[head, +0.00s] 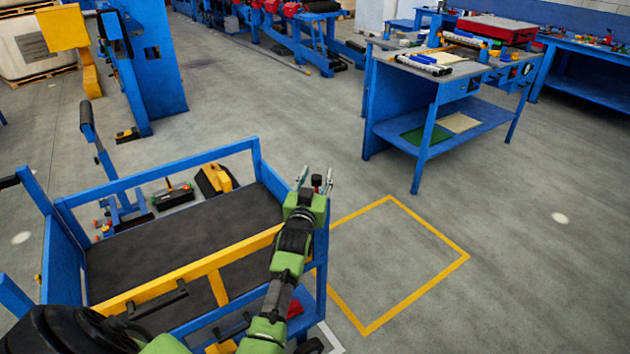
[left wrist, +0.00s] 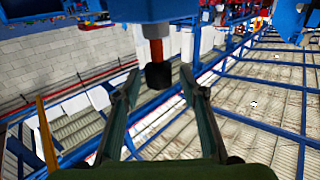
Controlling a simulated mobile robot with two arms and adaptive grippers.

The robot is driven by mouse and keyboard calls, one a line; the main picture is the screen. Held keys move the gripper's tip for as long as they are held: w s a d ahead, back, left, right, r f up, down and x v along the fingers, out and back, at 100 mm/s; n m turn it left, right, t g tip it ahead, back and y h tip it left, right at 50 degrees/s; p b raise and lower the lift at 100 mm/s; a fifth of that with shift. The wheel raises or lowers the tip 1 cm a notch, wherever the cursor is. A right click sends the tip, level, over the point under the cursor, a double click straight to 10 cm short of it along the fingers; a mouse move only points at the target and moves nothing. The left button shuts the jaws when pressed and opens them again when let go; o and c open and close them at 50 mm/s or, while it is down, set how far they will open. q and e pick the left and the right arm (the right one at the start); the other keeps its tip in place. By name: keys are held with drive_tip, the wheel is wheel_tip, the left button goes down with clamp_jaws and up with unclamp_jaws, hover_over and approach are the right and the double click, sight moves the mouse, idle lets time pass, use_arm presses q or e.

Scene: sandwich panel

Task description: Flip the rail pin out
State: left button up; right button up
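The rail pin (left wrist: 157,68) shows in the left wrist view as a red shaft with a black knob, coming out of a blue part (left wrist: 135,10) of the frame. In the head view a small dark and red tip (head: 316,182) shows between my fingers at the cart's right corner; it seems to be the pin. My left gripper (head: 315,179) is open, its two fingers apart on either side of the knob, also in the left wrist view (left wrist: 158,83). I cannot tell whether a finger touches it. My right gripper is not in view.
The blue cart (head: 157,167) has a yellow front rail (head: 190,277) and a dark deck (head: 180,235). A yellow square (head: 397,262) marks clear floor to the right. A blue workbench (head: 440,120) stands farther back.

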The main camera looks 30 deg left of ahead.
use_arm(q)
drive_tip(key=v, duration=1.1)
drive_tip(key=shift+s+d, duration=0.2)
drive_tip(key=shift+s, duration=0.15)
